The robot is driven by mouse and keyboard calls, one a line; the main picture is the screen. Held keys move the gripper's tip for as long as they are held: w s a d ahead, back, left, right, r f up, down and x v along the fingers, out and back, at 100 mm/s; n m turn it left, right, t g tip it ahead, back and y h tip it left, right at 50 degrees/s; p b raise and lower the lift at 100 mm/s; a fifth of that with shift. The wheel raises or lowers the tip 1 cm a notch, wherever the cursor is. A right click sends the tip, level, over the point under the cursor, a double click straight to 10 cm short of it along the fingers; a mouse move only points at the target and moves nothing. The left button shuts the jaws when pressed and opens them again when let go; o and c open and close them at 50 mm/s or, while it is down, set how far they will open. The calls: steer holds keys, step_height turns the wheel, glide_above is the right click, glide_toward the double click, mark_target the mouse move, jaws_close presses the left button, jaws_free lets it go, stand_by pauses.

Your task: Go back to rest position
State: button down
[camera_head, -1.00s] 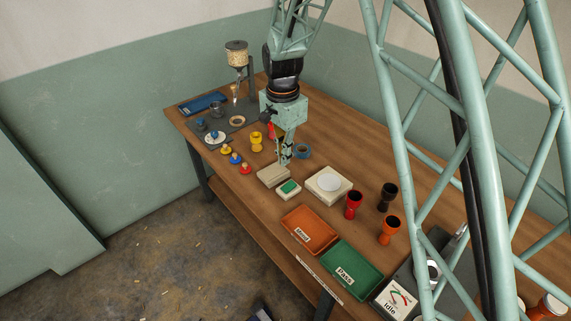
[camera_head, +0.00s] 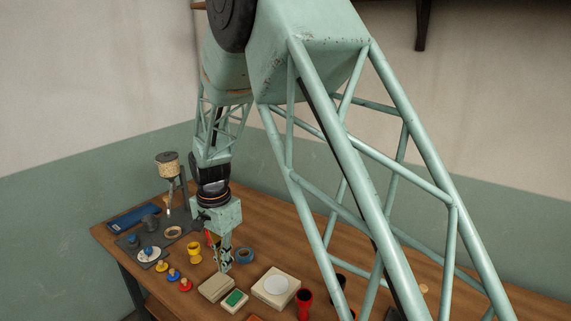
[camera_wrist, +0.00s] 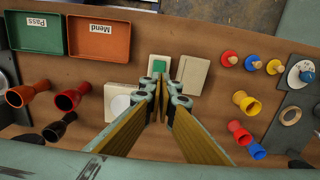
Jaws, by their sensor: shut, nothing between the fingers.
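My gripper (camera_head: 225,266) hangs down over the wooden table, its fingers together and empty. In the wrist view my gripper (camera_wrist: 165,82) points toward the beige block (camera_wrist: 191,75) and the pad with a green top (camera_wrist: 158,67). These also show in the head view as the beige block (camera_head: 215,288) and the green-topped pad (camera_head: 235,299), just in front of the fingers. I cannot tell the exact height of the fingertips above the table.
A white-disc block (camera_head: 276,284) and red goblet (camera_head: 305,304) stand to the right. A dispenser (camera_head: 168,165) rises behind left. The wrist view shows Pass (camera_wrist: 37,50) and Mend (camera_wrist: 100,52) trays.

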steer(key=s+d+r+n+t, duration=0.1)
steer(key=s+d+r, duration=0.3)
steer(key=d+r, duration=0.5)
steer(key=s+d+r+n, duration=0.1)
steer(key=s+d+r, duration=0.3)
steer(key=d+r, duration=0.45)
steer(key=s+d+r+n+t, duration=0.1)
steer(key=s+d+r, duration=0.3)
steer(key=d+r, duration=0.45)
steer(key=s+d+r+n+b, duration=0.1)
steer(key=s+d, duration=0.5)
steer(key=s, duration=0.3)
steer(key=s+d+r+n+t, duration=0.1)
steer(key=s+d, duration=0.5)
steer(key=s, duration=0.3)
steer(key=s+d+r+n+b, duration=0.1)
steer(key=s+d, duration=0.5)
steer(key=s, duration=0.3)
steer(key=shift+s+r+t+b, duration=0.25)
steer(key=shift+s+t+b, duration=0.05)
steer(key=shift+t, duration=0.1)
